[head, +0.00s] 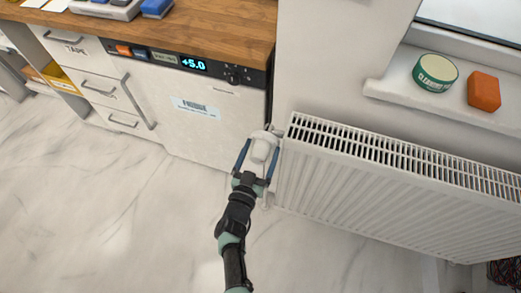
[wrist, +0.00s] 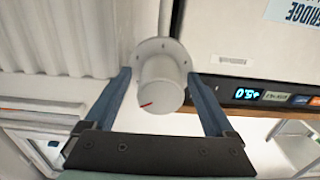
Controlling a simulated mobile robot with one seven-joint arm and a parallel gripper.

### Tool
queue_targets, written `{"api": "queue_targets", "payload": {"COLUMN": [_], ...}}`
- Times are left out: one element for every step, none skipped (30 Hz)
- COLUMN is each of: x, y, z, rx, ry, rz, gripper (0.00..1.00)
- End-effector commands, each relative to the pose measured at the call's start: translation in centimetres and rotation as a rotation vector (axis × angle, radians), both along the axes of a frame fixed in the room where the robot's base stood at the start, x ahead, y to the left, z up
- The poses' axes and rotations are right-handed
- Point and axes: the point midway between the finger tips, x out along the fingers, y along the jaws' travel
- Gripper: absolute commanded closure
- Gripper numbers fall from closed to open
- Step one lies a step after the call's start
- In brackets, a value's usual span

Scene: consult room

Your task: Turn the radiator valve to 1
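The white radiator valve knob (head: 261,149) sits at the left end of the white radiator (head: 380,180). In the wrist view the round knob (wrist: 162,84) shows a red pointer mark near the lower left of its face. A pale collar with small dark marks lies behind it; I cannot read any numbers there. My gripper (head: 258,153) is at the valve, its two blue fingers on either side of the knob.
A white fridge (head: 190,115) with a display reading +5.0 stands left of the valve under a wooden counter (head: 190,38). A green-and-white tin (head: 436,73) and an orange block (head: 484,91) rest on the windowsill above the radiator. The marble-look floor (head: 110,200) is clear.

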Motion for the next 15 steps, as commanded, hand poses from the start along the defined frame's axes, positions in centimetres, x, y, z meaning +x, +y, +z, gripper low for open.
{"api": "queue_targets", "payload": {"x": [0.0, 0.0, 0.0, 0.0, 0.0, 0.0, 0.0, -0.1, -0.4, -0.7, -1.0, -1.5, -2.0, -2.6, -3.4], "y": [0.0, 0.0, 0.0, 0.0, 0.0, 0.0, 0.0, 0.1, 0.2, 0.3, 0.4, 0.6, 0.8, 1.0, 1.2], "z": [0.0, 0.0, 0.0, 0.0, 0.0, 0.0, 0.1, 0.1, 0.1, 0.1, 0.1, 0.2, 0.2, 0.3, 0.3], "rx": [0.000, 0.000, 0.000, 0.001, 0.001, 0.001, 0.001, 0.000, 0.000, 0.000, -0.001, -0.001, -0.001, -0.003, -0.001], "ry": [0.000, 0.000, -0.001, -0.001, -0.001, -0.001, -0.001, -0.001, 0.000, 0.000, 0.001, 0.001, 0.003, 0.002, 0.003], "rz": [0.000, 0.000, 0.000, 0.000, 0.000, 0.000, 0.001, 0.001, 0.001, 0.002, 0.004, 0.005, 0.004, 0.005, 0.006], "gripper": [0.11, 0.11, 0.11, 0.11, 0.11, 0.11, 0.11, 0.11, 0.11, 0.11, 0.11, 0.11, 0.11, 0.11, 0.11]}}
